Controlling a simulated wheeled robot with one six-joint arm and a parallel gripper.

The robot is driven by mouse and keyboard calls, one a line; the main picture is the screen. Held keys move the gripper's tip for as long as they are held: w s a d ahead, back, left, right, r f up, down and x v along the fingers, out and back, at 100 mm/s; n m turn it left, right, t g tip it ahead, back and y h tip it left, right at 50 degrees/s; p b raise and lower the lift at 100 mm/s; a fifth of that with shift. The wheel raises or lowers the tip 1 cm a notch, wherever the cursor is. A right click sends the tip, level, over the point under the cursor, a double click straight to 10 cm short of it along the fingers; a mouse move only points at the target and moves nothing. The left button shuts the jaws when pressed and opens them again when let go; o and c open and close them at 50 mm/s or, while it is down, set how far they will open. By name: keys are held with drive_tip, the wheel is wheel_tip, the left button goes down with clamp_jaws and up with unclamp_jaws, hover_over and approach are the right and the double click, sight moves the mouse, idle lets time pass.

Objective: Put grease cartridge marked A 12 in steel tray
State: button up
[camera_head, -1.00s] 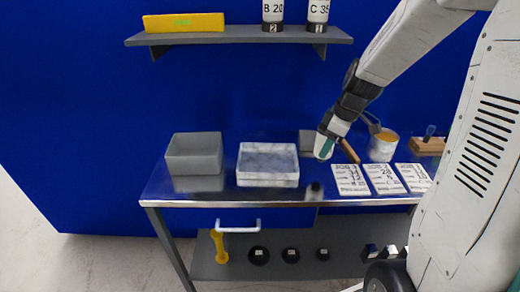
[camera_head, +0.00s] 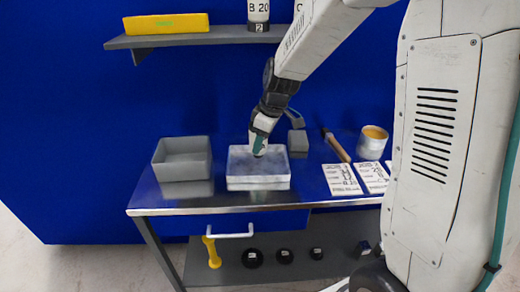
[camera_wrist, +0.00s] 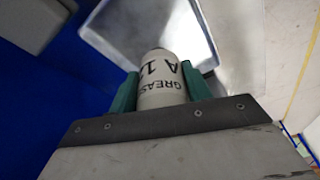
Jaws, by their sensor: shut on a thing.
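In the wrist view my gripper (camera_wrist: 158,92) has its green fingers shut on a pale grease cartridge (camera_wrist: 163,82). Its dark lettering reads upside down as "GREASE" and "A 1", with the rest cut off by a finger. The shallow steel tray (camera_head: 240,183) stands on the bench in the head view, and its bright rim (camera_wrist: 203,22) shows past the cartridge in the wrist view. In the head view my gripper (camera_head: 259,149) is over the tray. The cartridge is hardly visible there, and its height above the tray floor is unclear.
A grey bin (camera_head: 182,166) stands left of the tray. A grey block (camera_head: 298,143), a wooden-handled tool (camera_head: 337,146), a can (camera_head: 372,142) and printed cards (camera_head: 342,180) lie to the right. A shelf (camera_head: 190,39) with a yellow box (camera_head: 166,23) hangs above.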

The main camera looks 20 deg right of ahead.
drive_tip(key=shift+s+x, duration=0.2)
drive_tip(key=shift+x, duration=1.55)
drive_tip(key=shift+d+f, duration=0.1)
drive_tip(key=shift+f, duration=0.05)
drive_tip(key=o, duration=1.1)
drive_tip(key=shift+o, duration=0.2)
drive_tip(key=v, duration=1.2)
drive_tip(key=s+r+m+h, duration=0.1)
drive_tip(key=s+r+m, duration=0.2)
drive_tip(key=s, duration=1.1)
drive_tip(key=s+r+m+h, duration=0.1)
drive_tip(key=s+r+m, duration=0.2)
drive_tip(key=s, duration=1.2)
drive_tip(key=shift+s+d+m+g, duration=0.15)
drive_tip(key=shift+s+m+g, duration=0.2)
drive_tip(key=shift+m, duration=1.35)
